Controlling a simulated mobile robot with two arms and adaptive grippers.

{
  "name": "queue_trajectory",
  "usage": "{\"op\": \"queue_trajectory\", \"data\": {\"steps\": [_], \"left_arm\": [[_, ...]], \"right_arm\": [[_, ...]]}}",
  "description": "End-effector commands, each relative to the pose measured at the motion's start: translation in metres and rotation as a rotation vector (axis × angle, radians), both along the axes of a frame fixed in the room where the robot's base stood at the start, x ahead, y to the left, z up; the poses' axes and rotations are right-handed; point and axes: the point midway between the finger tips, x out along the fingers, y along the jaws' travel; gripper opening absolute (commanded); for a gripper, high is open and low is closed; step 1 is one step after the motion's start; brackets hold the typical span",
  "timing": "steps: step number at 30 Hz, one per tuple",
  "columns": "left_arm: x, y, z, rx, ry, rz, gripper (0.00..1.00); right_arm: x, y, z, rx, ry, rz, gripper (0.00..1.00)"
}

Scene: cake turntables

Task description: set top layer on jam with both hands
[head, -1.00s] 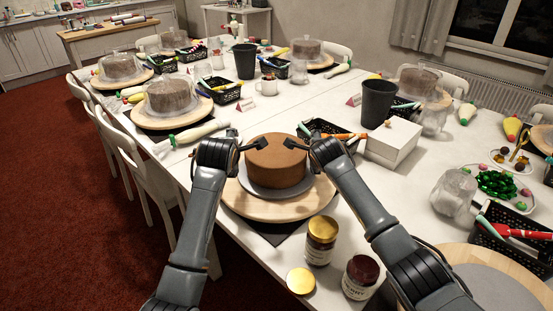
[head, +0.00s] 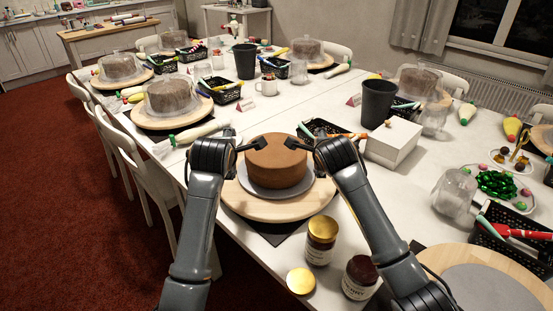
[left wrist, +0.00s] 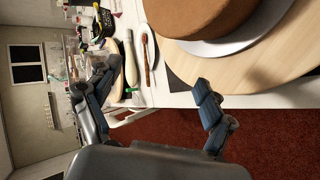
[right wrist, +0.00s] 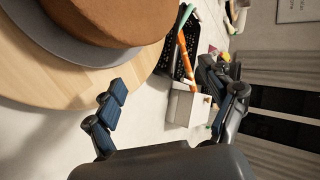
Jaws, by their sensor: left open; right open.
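A round brown cake (head: 277,165) stands on a grey disc (head: 246,184) on a wooden turntable (head: 262,208). It reads as one brown body; I cannot make out separate layers or jam between them. My left gripper (head: 250,145) is open at the cake's upper left edge, and my right gripper (head: 303,145) is open at its upper right edge. In the left wrist view the cake (left wrist: 205,15) lies beyond the spread fingers; in the right wrist view the cake (right wrist: 120,18) is beyond the upper left finger. I cannot tell whether the fingers touch it.
A gold-lidded jar (head: 320,240), an open dark jar (head: 360,277) and a loose gold lid (head: 300,281) stand in front. A white box (head: 394,143) and a dark cup (head: 378,103) are to the right. Another turntable (head: 450,258) is front right.

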Motion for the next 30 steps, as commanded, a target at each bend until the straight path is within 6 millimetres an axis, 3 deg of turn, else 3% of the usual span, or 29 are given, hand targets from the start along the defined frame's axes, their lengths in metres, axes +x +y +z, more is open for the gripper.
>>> {"op": "queue_trajectory", "data": {"steps": [9,20,30], "left_arm": [[0.0,0.0,0.0,0.0,0.0,0.0,0.82],[0.0,0.0,0.002,0.0,0.0,0.0,0.82],[0.0,0.0,0.058,0.0,0.0,0.0,0.82]], "right_arm": [[-0.027,-0.001,0.018,0.0,0.001,-0.001,0.83],[-0.028,0.0,0.021,-0.001,0.0,-0.001,0.83],[-0.028,0.0,0.078,-0.001,0.0,-0.001,0.83]]}}
